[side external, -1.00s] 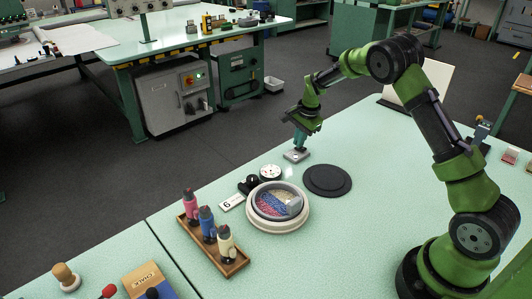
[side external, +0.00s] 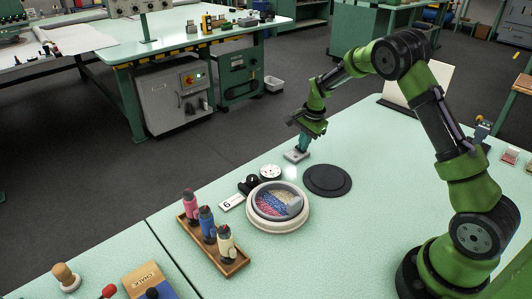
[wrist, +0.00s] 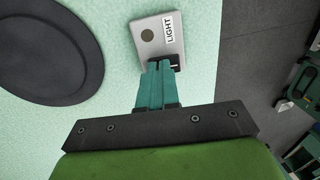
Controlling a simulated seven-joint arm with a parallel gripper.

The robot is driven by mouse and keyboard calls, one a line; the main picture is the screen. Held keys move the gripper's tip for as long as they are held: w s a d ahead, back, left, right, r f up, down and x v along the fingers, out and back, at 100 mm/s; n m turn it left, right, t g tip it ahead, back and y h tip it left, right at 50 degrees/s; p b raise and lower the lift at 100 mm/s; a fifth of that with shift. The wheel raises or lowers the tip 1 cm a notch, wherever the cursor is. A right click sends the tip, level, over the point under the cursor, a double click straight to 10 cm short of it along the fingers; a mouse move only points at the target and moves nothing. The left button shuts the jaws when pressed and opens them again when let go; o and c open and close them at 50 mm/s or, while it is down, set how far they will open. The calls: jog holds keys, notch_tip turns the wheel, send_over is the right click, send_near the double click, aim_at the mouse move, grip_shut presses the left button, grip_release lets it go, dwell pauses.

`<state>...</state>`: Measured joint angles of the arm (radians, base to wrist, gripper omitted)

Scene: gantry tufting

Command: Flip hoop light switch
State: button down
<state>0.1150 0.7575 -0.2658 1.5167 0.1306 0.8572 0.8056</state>
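The light switch (wrist: 158,35) is a small pale grey plate with a "LIGHT" label, a round brown spot and a dark slot at its lower right in the wrist view. In the side view the switch plate (side external: 296,155) lies flat on the table behind the hoop. The hoop (side external: 302,222) is a round pale ring around pink, blue and grey tufting. My gripper (wrist: 160,66) has its teal fingers together, with nothing seen between them. The tips are at the slotted end of the switch; they hide part of it, and I cannot tell whether they touch the lever.
A dark round disc (side external: 327,180) lies right of the switch. A white dial (side external: 270,172), a black knob (side external: 249,185) and a number card (side external: 232,202) sit near the hoop. A wooden tray (side external: 234,268) holds three bottles at front left. The table's far edge is close behind the switch.

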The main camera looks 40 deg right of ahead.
notch_tip(320, 180, up, 14)
jog(key=s, duration=0.2)
jog(key=shift+s, duration=0.3)
jog(key=shift+f, duration=0.1)
jog(key=shift+w+a+r, duration=0.15)
jog(key=shift+w+r, duration=0.05)
jog(key=shift+w, duration=0.5)
jog(key=shift+f, duration=0.1)
jog(key=w+f, duration=0.1)
jog(key=f, duration=0.8)
jog(key=w+f, duration=0.1)
jog(key=f, duration=0.3)
jog(key=shift+w+f, duration=0.25)
jog(key=shift+w, duration=0.05)
